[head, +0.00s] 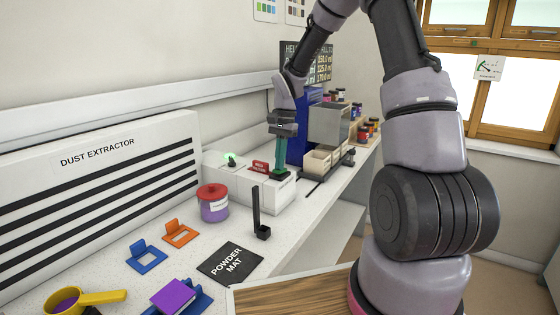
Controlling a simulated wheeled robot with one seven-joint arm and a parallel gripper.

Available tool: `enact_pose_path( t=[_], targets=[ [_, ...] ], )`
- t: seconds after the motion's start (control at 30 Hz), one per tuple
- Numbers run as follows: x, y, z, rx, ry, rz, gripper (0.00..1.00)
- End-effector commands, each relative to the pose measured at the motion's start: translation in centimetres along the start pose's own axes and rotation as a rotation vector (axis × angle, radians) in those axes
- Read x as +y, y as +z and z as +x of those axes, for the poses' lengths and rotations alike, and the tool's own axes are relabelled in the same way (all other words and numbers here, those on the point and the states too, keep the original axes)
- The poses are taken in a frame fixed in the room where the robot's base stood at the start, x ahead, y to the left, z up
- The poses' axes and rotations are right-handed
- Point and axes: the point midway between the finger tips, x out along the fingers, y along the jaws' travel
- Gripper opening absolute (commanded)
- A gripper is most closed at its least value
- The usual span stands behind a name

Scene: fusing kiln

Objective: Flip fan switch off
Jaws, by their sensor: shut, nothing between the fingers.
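A white box (262,195) stands on the bench against the wall. A small green light (230,158) glows on its top at the left, and a small red sign (260,166) with white text too small to read stands near its middle. My gripper (281,172) points down over the right end of the box top, its teal fingers shut with nothing between them. The fingertips are at or just above a dark part there; I cannot tell whether they touch it. No fan switch can be made out for certain; it may be hidden by the fingers.
The white dust extractor (100,185) stands at left. In front are a purple jar with red lid (213,203), a dark upright holder (258,215), a powder mat (230,262), and blue (146,257) and orange (180,233) stands. Beige bins (320,160) and a blue panel (297,135) lie beyond my gripper.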

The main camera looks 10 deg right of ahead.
Motion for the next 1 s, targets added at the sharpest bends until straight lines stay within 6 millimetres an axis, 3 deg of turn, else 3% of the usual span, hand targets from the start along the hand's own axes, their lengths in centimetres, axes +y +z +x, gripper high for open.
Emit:
enact_pose_path(
  t=[1.0],
  targets=[
    [0.1, -1.5, -0.1, 0.045, 0.003, 0.001, 0.0]
  ],
)
